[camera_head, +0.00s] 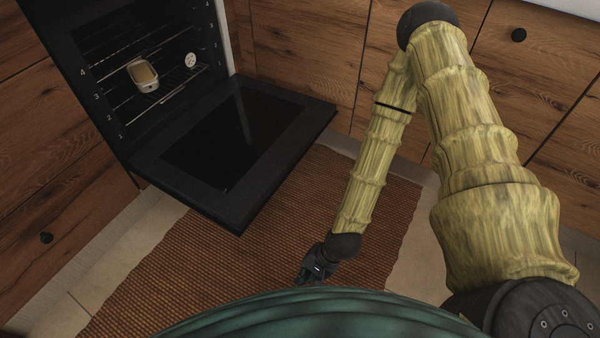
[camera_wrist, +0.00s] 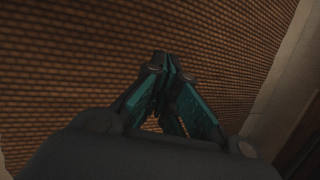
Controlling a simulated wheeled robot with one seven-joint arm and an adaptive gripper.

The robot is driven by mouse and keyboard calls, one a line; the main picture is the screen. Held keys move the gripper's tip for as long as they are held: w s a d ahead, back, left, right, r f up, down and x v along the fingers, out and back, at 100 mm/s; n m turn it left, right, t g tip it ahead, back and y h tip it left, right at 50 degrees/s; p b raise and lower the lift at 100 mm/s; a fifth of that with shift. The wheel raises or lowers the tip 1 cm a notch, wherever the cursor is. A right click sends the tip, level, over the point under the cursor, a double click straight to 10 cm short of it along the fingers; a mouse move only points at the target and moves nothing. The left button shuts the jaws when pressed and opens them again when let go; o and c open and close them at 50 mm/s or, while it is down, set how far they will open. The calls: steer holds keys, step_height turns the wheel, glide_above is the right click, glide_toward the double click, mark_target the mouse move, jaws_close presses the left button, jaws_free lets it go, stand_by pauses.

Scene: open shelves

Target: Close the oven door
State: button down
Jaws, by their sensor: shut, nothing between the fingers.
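The black oven (camera_head: 72,62) stands open at the upper left of the head view. Its door (camera_head: 282,128) is folded down and juts out over the rug, with a dark glass panel on its upper face. My gripper (camera_head: 307,277) is low in front of the door, to the right of its near corner and apart from it. In the wrist view my gripper (camera_wrist: 166,62) is shut with its fingertips together and nothing between them, above the rug. The door does not show in the wrist view.
Inside the oven, a small dish (camera_head: 143,75) and a round white dial (camera_head: 190,60) are on the wire racks. Wooden cabinets (camera_head: 305,45) flank the oven. A brown woven rug (camera_head: 215,255) covers the floor under the door, with clear room around my gripper.

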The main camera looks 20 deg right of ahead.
steer(key=w+d+r+m+t+y+b, duration=0.1)
steer(key=w+m+t, duration=0.1)
steer(key=w+m, duration=0.4)
steer(key=w+d+r+m+t+y+b, duration=0.1)
steer(key=w+d+m+t+b, duration=0.15)
steer(key=w, duration=0.55)
steer(key=w+d+r+m+t+b, duration=0.1)
steer(key=w+d+r+m+t, duration=0.15)
steer(key=w+d+m, duration=0.35)
steer(key=w+d+r+m+t+b, duration=0.1)
steer(key=w+d+r+m, duration=0.3)
steer(key=d, duration=0.4)
steer(key=w+a+f+b, duration=0.2)
steer(key=w+a+b, duration=0.3)
steer(key=w, duration=0.3)
steer(key=shift+a, duration=0.4)
steer(key=shift+n, duration=0.25)
steer(key=shift+r, duration=0.1)
